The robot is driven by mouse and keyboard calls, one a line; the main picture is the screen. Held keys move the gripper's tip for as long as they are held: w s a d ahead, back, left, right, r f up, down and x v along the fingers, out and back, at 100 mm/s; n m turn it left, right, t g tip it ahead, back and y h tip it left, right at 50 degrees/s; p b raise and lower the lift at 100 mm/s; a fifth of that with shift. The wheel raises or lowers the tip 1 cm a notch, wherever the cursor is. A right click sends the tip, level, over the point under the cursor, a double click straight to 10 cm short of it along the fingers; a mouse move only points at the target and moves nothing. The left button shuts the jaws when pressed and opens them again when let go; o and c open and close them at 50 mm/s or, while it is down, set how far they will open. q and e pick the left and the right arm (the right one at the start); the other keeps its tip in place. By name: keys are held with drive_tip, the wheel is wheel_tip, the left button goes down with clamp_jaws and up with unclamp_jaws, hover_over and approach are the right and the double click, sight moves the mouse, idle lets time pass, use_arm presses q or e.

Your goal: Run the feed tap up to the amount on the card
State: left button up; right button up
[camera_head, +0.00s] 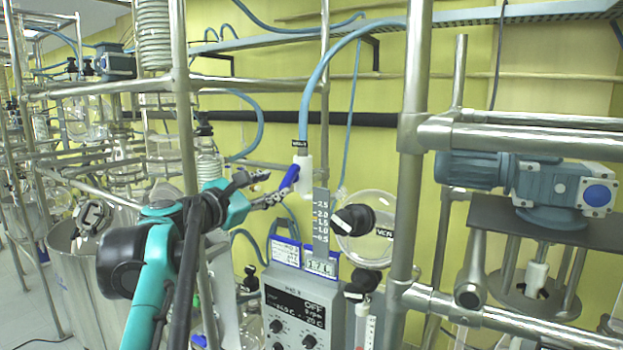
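The feed tap is a white body (304,176) with a blue lever handle (290,179), under a blue hose (312,88). The lever slants down to the left. My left gripper (276,186) is just left of the lever, its fingers apart. I cannot tell whether a fingertip touches the lever. A grey scale (321,222) marked 0.5 to 2.5 stands below the tap; its liquid level is not clear. Two cards, a white one (285,252) and a greenish one (320,264), sit below; their writing is too small to read surely. My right gripper is not in view.
A control box (305,312) reading OFF stands below the cards. A round glass vessel (368,250) with a black vent knob (352,220) is right of the scale. Steel posts (411,150) flank the tap. A blue motor (560,188) is at right.

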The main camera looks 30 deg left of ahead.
sight(287, 178)
use_arm(q)
drive_tip(key=w+p, duration=0.2)
drive_tip(key=w, duration=0.4)
drive_tip(key=shift+w+a, duration=0.1)
drive_tip(key=shift+w, duration=0.7)
drive_tip(key=shift+s, duration=0.1)
drive_tip(key=shift+c, duration=0.7)
clamp_jaws()
